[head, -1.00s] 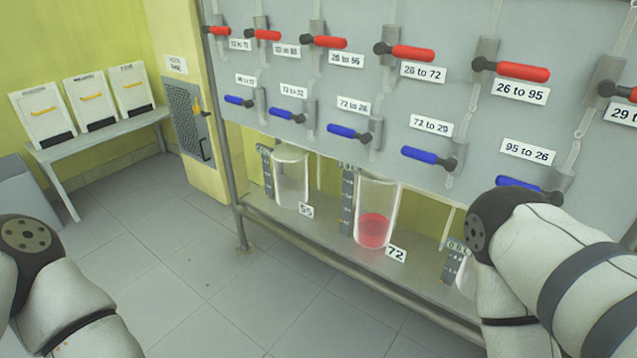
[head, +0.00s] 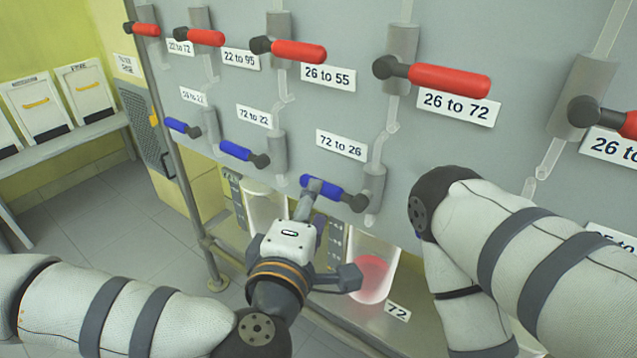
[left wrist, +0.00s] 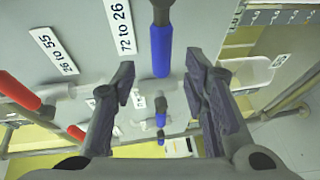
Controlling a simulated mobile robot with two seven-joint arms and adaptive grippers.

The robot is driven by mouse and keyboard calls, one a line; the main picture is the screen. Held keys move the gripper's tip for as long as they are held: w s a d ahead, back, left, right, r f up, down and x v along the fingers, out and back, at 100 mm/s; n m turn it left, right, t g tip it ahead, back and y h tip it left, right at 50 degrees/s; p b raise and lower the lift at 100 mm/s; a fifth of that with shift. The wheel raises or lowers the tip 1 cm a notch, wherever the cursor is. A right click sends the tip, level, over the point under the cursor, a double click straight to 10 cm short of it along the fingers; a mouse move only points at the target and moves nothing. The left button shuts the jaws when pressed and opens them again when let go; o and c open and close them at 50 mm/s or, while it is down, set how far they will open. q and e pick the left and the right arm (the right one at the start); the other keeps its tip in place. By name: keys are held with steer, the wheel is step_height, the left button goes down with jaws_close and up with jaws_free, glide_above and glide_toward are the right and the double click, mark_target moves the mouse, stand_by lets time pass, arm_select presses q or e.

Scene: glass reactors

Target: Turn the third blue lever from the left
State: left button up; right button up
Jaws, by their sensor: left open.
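The third blue lever from the left (head: 330,193), by the label "72 to 26" (head: 341,145), points left from its dark pivot on the grey panel. My left gripper (head: 330,232) is open just in front of it, one finger up by the lever's tip and the other lower down. In the left wrist view the blue handle (left wrist: 161,48) hangs between and beyond the two spread fingers (left wrist: 160,90). I cannot tell whether a finger touches it. Two other blue levers, (head: 243,152) and (head: 182,127), sit to its left. My right gripper is out of view.
A row of red levers (head: 298,50) runs above the blue ones. Glass reactors stand on a shelf below, one with red liquid (head: 372,278). My right arm crosses the panel at the right. White containers (head: 38,105) stand on a table far left.

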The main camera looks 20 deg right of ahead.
mark_target(332, 192)
arm_select(q)
steer(key=x, duration=0.7)
steer(key=shift+f+b, duration=0.15)
steer(key=shift+b, duration=0.15)
jaws_close()
